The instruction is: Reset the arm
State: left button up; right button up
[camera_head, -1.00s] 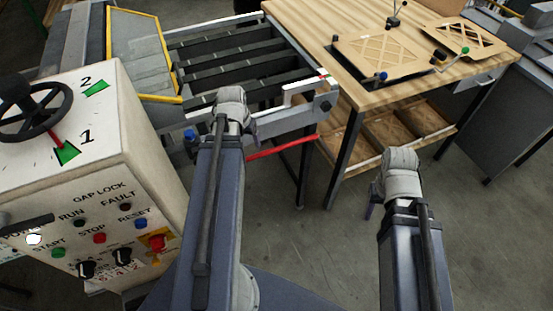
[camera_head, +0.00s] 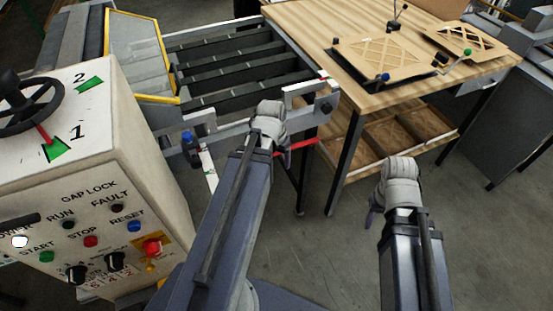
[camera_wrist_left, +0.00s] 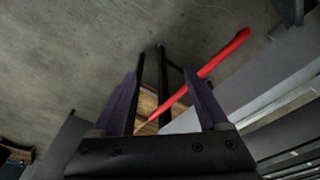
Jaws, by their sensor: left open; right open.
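My left arm (camera_head: 232,215) reaches forward from the bottom in the head view, its wrist in front of the conveyor's near corner. Its gripper is hidden there. In the left wrist view my left gripper (camera_wrist_left: 166,95) is open, its two purple fingers apart with nothing held. A red bar (camera_wrist_left: 215,65) slants across the view between and past the fingers; I cannot tell its distance. My right arm (camera_head: 412,255) stands over bare floor at the right. Only a purple bit of my right gripper (camera_head: 374,200) shows beside its wrist, with no object visible there.
The control panel (camera_head: 105,190) with buttons and a handwheel (camera_head: 35,105) stands close on the left. The roller conveyor (camera_head: 250,75) lies ahead. The wooden table (camera_head: 310,40) with filter frames stands ahead right, a shelf below. Grey floor (camera_head: 480,230) is free at the right.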

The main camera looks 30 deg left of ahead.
dwell(0.3)
pick_arm(q)
jog(key=s+d+m+g, duration=0.1)
jog(key=s+d+m, duration=0.1)
jog(key=d, duration=0.9)
jog(key=s+d+m+y, duration=0.1)
jog(key=s+d, duration=0.3)
jog(key=d, duration=0.7)
jog(key=shift+s+d+m+g, duration=0.2)
jog(key=shift+d+m+g, duration=0.2)
jog(key=shift+m, duration=0.4)
jog(key=shift+c, duration=0.4)
